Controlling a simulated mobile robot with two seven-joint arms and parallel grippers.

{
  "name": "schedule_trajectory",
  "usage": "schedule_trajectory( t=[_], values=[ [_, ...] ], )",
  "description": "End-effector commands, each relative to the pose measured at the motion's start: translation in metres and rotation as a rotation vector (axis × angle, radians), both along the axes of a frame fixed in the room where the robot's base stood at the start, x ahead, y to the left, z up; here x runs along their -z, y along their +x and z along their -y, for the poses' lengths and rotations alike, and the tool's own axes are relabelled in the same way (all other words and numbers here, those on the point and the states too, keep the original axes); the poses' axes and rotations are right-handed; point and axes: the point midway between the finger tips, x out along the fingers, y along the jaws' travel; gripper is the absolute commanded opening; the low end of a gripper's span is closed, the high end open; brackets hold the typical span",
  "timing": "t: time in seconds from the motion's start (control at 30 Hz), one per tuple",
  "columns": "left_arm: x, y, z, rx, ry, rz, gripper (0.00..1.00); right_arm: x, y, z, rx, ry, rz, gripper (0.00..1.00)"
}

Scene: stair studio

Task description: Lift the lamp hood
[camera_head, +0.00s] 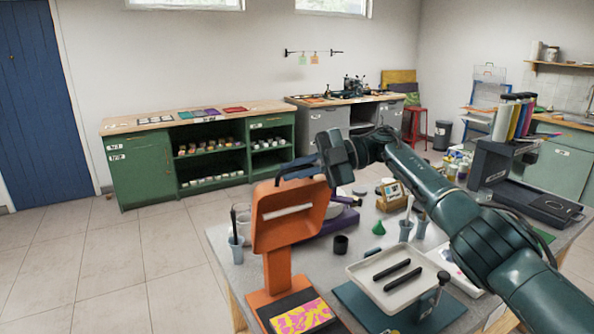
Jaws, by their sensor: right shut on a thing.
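The lamp hood (287,238) is an orange box-like head on an orange post, left of the middle of the head view. It is tilted up, so its hollow underside with a pale lamp tube (287,211) faces me. A dark handle shows at its top edge. My right gripper (303,172) reaches over from the right and is shut on that handle at the hood's upper right; the exact finger contact is small and partly hidden. Below the hood, a pink and yellow print (300,317) lies on the dark base plate. My left gripper is not in view.
The grey worktable (230,262) also holds a white tray (360,272) with two black bars, a cup with tools (237,243), a dark cup (341,245) and a green cone (379,228). A dark machine with coloured cylinders stands at the right. Tiled floor is clear at the left.

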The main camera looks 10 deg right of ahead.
Motion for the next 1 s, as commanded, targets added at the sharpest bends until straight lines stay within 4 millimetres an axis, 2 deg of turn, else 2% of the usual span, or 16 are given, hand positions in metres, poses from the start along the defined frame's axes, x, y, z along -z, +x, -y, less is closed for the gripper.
schedule_trajectory(
  t=[0.37,0.4,0.67,1.0],
  values=[
    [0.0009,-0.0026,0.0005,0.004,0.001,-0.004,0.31,-0.0003,-0.0018,-0.0025,-0.011,-0.004,-0.004,0.00],
    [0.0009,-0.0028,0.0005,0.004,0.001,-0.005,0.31,-0.0003,-0.0018,-0.0025,-0.011,-0.004,-0.004,0.10],
    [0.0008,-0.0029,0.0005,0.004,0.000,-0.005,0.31,0.0002,-0.0011,-0.0015,-0.006,-0.004,-0.005,0.31],
    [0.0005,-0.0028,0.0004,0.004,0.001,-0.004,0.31,0.0016,-0.0004,0.0008,-0.001,-0.007,-0.007,0.31]
  ],
)
